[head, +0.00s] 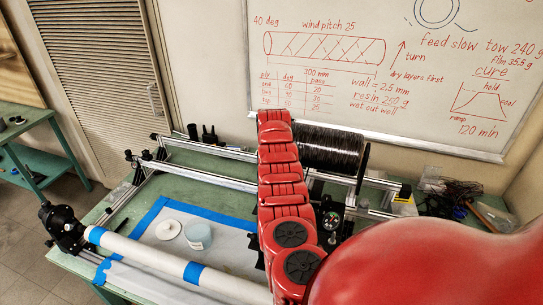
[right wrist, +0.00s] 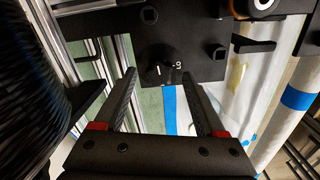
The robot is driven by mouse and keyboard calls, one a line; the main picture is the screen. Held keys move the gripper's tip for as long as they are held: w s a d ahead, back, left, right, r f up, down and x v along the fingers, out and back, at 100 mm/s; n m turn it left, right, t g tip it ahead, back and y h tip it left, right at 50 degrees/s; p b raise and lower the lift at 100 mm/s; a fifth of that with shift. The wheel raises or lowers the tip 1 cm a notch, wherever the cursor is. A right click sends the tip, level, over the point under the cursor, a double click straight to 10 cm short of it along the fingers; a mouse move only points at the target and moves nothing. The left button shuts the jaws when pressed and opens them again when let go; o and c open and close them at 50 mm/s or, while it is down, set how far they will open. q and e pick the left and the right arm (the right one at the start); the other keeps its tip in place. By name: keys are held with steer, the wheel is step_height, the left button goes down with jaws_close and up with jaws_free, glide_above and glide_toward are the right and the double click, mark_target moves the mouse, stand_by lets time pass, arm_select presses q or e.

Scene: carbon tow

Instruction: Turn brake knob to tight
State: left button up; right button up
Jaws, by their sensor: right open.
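The brake knob (right wrist: 158,72) is a dark round knob on a black plate, in the upper middle of the right wrist view. It has a white pointer mark, and a small white marking sits to its right, too small to read surely. My right gripper (right wrist: 159,78) is open, with its fingers spread to the left and right of the knob. Nothing is held between them; I cannot tell whether either finger touches the knob. In the head view my red arm hides the right gripper. My left gripper is in neither view.
A dark fibre spool (head: 330,147) stands behind my arm and also fills the left of the right wrist view (right wrist: 32,85). A white tube (head: 150,254) with blue tape lies along the front. A cup (head: 198,236) and a white lid (head: 168,229) stand on the covered table.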

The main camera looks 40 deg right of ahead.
steer(key=shift+f, duration=0.4)
